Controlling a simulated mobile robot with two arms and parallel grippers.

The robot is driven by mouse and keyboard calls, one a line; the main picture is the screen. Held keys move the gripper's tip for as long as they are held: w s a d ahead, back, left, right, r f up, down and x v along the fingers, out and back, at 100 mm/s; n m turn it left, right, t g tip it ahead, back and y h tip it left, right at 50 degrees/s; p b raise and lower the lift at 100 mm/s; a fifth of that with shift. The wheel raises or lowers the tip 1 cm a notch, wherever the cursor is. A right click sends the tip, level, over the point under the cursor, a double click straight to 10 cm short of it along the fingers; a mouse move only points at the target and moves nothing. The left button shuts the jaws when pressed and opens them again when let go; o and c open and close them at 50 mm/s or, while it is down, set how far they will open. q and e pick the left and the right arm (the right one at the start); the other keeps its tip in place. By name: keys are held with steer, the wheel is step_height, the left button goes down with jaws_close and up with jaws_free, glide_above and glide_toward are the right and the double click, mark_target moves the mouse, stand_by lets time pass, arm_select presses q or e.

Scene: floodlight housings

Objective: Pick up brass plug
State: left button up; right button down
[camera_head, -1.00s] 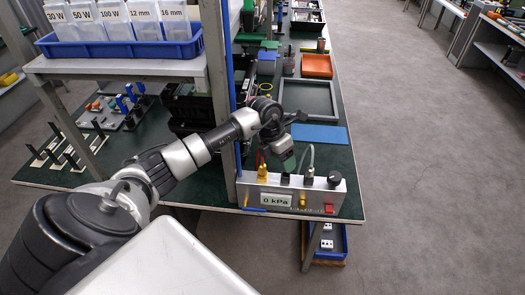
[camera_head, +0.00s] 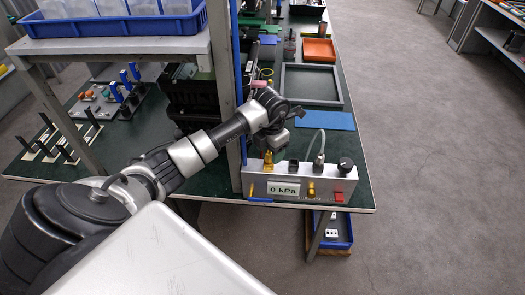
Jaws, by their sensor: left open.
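The brass plug (camera_head: 268,161) stands upright on the top left of a silver test box (camera_head: 297,182) that reads 0 kPa. The box sits at the front edge of the green bench. A second brass fitting (camera_head: 311,189) sticks out of the box's front face. My left gripper (camera_head: 277,145) points down just above and behind the plug, apart from it as far as I can tell. It is open and its fingers are small and partly hidden by the wrist. My right gripper is not in view.
A black connector (camera_head: 293,166), a hose fitting (camera_head: 318,158) and a black knob (camera_head: 345,163) stand beside the plug. A shelf post (camera_head: 226,90) rises close to my left arm. Behind lie a blue mat (camera_head: 325,121) and a grey tray (camera_head: 311,85).

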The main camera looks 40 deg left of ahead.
arm_select(q)
steer(key=shift+w+a+f, duration=0.1)
steer(key=shift+a+f, duration=0.15)
steer(key=shift+f, duration=0.3)
steer(key=shift+a+f, duration=0.2)
steer(key=shift+f, duration=0.3)
steer(key=shift+d+r, duration=0.25)
steer(key=shift+d, duration=0.1)
steer(key=shift+c, duration=0.8)
steer(key=shift+d, duration=0.1)
steer(key=shift+c, duration=1.2)
steer(key=c, duration=0.6)
